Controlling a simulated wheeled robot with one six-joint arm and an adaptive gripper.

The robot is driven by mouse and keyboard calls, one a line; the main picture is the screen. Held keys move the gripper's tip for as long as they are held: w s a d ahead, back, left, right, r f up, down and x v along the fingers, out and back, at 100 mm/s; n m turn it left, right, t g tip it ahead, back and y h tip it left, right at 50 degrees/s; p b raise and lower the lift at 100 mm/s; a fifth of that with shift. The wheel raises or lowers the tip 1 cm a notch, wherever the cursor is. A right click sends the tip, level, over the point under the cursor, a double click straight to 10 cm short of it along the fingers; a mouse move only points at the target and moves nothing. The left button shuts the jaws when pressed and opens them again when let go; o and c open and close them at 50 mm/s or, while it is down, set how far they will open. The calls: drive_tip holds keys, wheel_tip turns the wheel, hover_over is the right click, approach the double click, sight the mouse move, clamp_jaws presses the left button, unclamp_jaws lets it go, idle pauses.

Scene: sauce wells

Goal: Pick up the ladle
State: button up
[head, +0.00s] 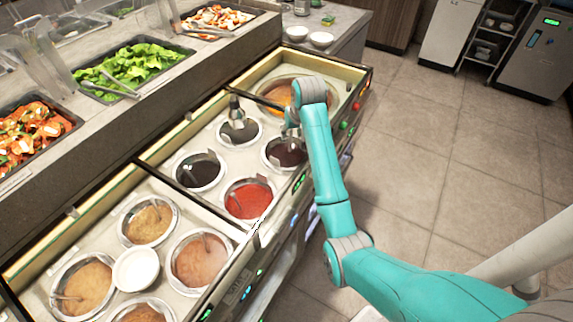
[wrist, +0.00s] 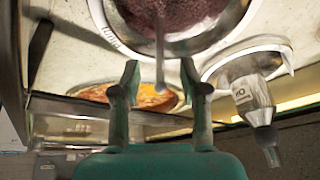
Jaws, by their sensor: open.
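My gripper (wrist: 160,72) is open in the wrist view, its two teal-grey fingers spread apart. A thin grey ladle handle (wrist: 159,45) comes out of a round metal well (wrist: 105,25) of dark reddish sauce and shows in the gap between the fingertips. The fingers look apart from it. The ladle's bowl is not seen, apparently in the sauce. In the head view my gripper (head: 290,126) is over the back edge of the dark sauce well (head: 285,153), partly hidden by my teal arm.
A clear bottle-like object (head: 237,108) stands at the neighbouring dark well; the wrist view shows it at right (wrist: 255,105). A large orange pan (head: 278,92) lies beyond. Several other sauce wells and a raised salad counter (head: 150,110) flank the left. The floor (head: 470,150) at right is clear.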

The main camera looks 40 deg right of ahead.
drive_tip(key=shift+x, duration=1.15)
clamp_jaws()
drive_tip(key=shift+r, duration=0.15)
wheel_tip(320, 180, up, 10)
drive_tip(key=shift+f, duration=0.1)
